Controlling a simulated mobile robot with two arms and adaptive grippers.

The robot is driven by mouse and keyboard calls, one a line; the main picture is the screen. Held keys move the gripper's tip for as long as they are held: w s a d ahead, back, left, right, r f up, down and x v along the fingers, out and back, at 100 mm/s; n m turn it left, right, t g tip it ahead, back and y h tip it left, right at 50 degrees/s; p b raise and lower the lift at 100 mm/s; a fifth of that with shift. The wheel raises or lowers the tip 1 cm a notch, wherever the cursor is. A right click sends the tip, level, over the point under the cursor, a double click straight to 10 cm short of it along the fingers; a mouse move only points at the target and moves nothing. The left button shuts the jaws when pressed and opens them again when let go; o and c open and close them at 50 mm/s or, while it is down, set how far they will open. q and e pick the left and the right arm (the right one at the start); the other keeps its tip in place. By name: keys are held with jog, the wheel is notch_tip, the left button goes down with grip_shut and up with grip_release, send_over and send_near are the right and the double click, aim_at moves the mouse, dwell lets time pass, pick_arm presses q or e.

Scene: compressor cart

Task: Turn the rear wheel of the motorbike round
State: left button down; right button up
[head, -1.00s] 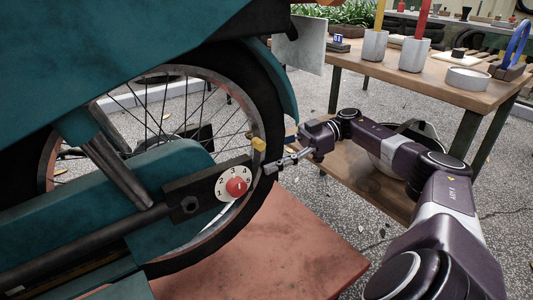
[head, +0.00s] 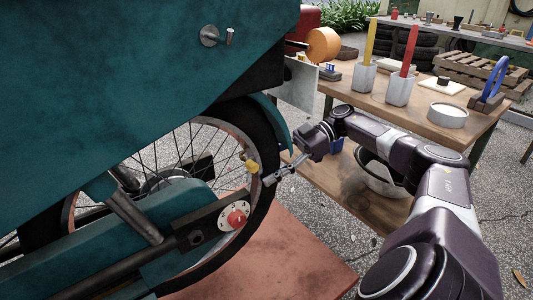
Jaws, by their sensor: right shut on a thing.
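The motorbike's rear wheel (head: 262,129) has a black tyre, a spoked rim and a yellow piece (head: 251,167) at its inner right edge. The teal swingarm (head: 170,175) and bodywork cover much of its left and lower parts. My right gripper (head: 267,181) reaches in from the right and is shut on the wheel's right side, just below the yellow piece. Its fingertips are small here, so the exact grip is hard to see. A white numbered dial with a red knob (head: 236,218) sits below and left of the gripper. My left gripper is out of view.
A reddish platform (head: 285,262) lies under the wheel.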

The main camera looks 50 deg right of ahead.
jog(key=shift+r, duration=0.1)
jog(key=o, duration=1.7)
